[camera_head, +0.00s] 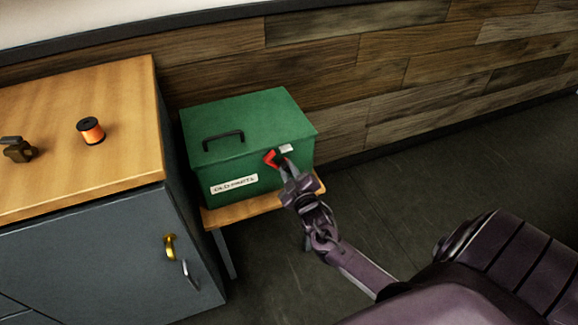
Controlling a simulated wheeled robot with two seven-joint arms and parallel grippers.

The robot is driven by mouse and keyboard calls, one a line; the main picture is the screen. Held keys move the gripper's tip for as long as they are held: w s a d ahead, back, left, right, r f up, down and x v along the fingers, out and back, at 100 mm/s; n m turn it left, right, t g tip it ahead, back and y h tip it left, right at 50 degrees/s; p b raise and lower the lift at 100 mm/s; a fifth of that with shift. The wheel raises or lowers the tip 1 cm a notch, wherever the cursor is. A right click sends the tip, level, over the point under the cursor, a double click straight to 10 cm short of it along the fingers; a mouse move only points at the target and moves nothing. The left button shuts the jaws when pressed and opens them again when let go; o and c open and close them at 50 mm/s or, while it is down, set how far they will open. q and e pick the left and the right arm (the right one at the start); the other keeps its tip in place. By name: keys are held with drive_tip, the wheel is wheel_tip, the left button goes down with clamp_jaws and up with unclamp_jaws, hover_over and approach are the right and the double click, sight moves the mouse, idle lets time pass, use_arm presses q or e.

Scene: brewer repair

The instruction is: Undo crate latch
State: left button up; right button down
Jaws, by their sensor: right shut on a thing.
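A green crate (245,135) with a black handle (223,140) on its lid and a white label (234,184) on its front stands on a small wooden stand. Its lid looks closed. A red latch (270,157) sits near the top front edge, toward the right. My right gripper (279,160) reaches up from the lower right and is shut on the red latch. Its fingers hide part of the latch, and I cannot tell the latch's exact position. My left gripper is not in view.
A grey cabinet (100,258) with a wooden top (60,140) stands at the left, close to the crate. An orange spool (91,131) and a dark brown object (19,149) sit on it. A wood-plank wall is behind. The floor (440,165) at the right is clear.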

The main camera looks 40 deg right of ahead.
drive_tip(key=n, duration=0.2)
drive_tip(key=shift+a+f+n+p, duration=0.1)
drive_tip(key=shift+a+n+p, duration=0.05)
drive_tip(key=shift+n+p, duration=0.25)
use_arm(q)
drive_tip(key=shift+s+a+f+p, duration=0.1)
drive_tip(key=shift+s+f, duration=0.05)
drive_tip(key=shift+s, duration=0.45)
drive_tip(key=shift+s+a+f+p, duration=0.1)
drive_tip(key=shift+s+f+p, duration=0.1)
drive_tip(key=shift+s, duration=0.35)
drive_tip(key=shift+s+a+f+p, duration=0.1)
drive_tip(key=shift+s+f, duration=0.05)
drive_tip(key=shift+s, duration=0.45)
use_arm(e)
drive_tip(key=shift+a+f+n, duration=0.1)
drive_tip(key=shift+f+n, duration=0.05)
drive_tip(key=shift+n, duration=0.65)
drive_tip(key=shift+f+n, duration=0.15)
drive_tip(key=shift+n, duration=0.65)
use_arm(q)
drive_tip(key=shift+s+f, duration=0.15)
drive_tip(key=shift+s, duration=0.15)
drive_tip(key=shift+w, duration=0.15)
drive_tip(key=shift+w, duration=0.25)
use_arm(e)
drive_tip(key=c, duration=1.3)
unclamp_jaws()
